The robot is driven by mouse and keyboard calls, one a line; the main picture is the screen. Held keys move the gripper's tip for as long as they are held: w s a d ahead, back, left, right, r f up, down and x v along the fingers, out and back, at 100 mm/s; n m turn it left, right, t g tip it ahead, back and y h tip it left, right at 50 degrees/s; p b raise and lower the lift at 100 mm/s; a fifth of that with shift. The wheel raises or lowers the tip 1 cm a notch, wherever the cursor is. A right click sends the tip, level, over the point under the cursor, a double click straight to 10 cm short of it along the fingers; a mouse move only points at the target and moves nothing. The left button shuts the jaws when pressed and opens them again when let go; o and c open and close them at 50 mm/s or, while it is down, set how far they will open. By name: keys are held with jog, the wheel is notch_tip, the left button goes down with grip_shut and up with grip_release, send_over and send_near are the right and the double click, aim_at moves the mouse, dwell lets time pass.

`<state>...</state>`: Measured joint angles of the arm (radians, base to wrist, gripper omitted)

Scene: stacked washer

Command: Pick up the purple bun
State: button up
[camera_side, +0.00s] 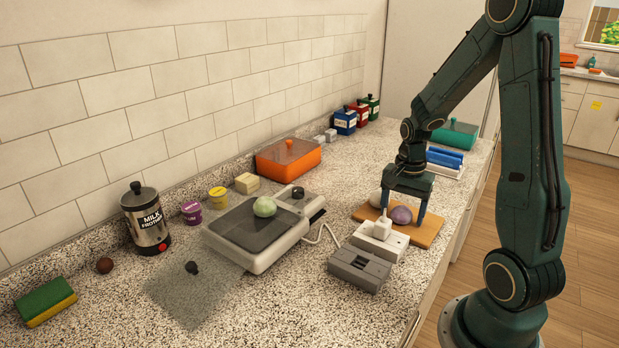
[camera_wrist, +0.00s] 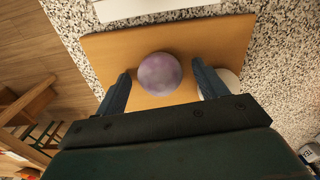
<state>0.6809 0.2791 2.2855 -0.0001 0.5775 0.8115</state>
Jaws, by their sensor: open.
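The purple bun (camera_side: 401,215) sits on a wooden board (camera_side: 428,236) on the counter. It also shows in the wrist view (camera_wrist: 159,74), on the board (camera_wrist: 115,52). My gripper (camera_side: 402,218) is open, with its fingers low on either side of the bun. In the wrist view my gripper (camera_wrist: 160,84) has one finger to the left of the bun and one to the right, with gaps between. A whitish bun (camera_side: 375,199) lies on the board just left of the purple one and is partly hidden by a finger in the wrist view (camera_wrist: 230,84).
A white plug block (camera_side: 380,243) and a grey box (camera_side: 358,268) stand in front of the board. An orange box (camera_side: 288,158) stands by the wall, and a blue-topped rack (camera_side: 446,160) behind my gripper.

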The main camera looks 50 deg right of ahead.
aim_at(403, 207)
jog(key=c, duration=1.1)
jog(key=shift+o, duration=0.2)
jog(key=shift+r, duration=0.1)
notch_tip(403, 207, up, 20)
dwell(0.5)
